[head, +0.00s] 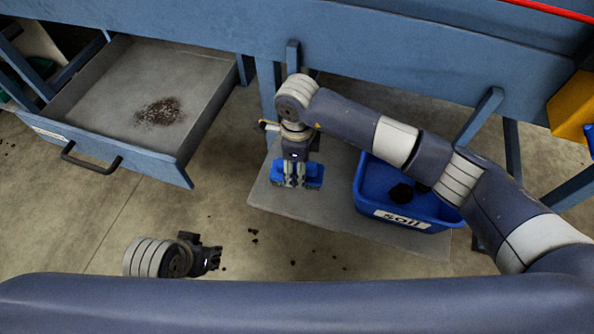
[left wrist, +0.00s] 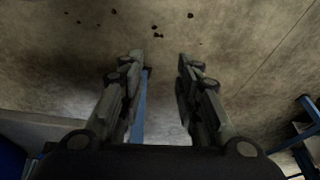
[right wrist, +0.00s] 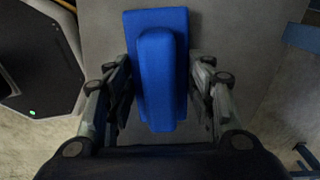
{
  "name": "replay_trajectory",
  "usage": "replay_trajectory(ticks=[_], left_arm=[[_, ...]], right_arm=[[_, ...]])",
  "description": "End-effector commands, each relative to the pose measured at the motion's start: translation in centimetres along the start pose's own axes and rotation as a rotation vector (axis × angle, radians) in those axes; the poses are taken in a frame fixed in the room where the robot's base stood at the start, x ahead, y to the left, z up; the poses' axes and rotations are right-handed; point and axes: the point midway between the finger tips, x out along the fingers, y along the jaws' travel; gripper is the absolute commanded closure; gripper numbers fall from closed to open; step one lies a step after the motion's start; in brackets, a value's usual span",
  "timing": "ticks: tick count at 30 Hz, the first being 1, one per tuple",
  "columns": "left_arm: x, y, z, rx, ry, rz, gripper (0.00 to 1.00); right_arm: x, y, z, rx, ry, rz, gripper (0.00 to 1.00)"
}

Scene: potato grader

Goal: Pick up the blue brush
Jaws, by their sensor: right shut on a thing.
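The blue brush (head: 313,173) is below my right arm in the head view, over the grey board. In the right wrist view the brush (right wrist: 160,70) shows a flat blue back with a raised blue grip running between the fingers. My right gripper (head: 294,182) points down and is shut on this grip. Whether the brush touches the board is hard to tell. My left gripper (head: 214,257) is to the lower left, away from the brush. Its fingers (left wrist: 166,62) are apart with nothing between them.
A blue bin labelled "soil" (head: 373,192) with dark lumps stands right of the brush on the grey board (head: 330,222). An open drawer (head: 100,90) with a dirt patch (head: 160,111) is at upper left. Dark clods (head: 253,236) lie on the floor. Blue machine legs stand behind.

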Motion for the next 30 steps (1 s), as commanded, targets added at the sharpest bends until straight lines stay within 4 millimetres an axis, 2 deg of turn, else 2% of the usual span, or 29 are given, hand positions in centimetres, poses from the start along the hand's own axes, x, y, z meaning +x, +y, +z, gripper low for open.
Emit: replay_trajectory(ticks=[10,13,17,19,30], left_arm=[[0.0,0.0,-0.1,0.000,0.003,0.000,0.69],[0.3,0.0,-0.2,0.000,0.007,0.001,0.69],[2.4,0.1,-0.1,0.002,-0.010,0.003,0.69],[3.0,0.2,0.0,0.002,-0.013,0.004,0.69],[5.8,0.3,0.6,0.004,-0.029,0.006,0.69]], right_arm=[[-0.8,-0.1,0.0,0.000,-0.001,-0.003,0.79],[-1.8,-0.1,0.0,-0.002,-0.001,-0.004,0.79],[-4.1,-0.1,0.0,-0.002,-0.001,-0.005,0.79],[-3.8,1.5,-0.1,-0.005,0.000,0.001,0.79],[-4.6,10.5,-0.6,-0.006,-0.001,0.001,0.79]])
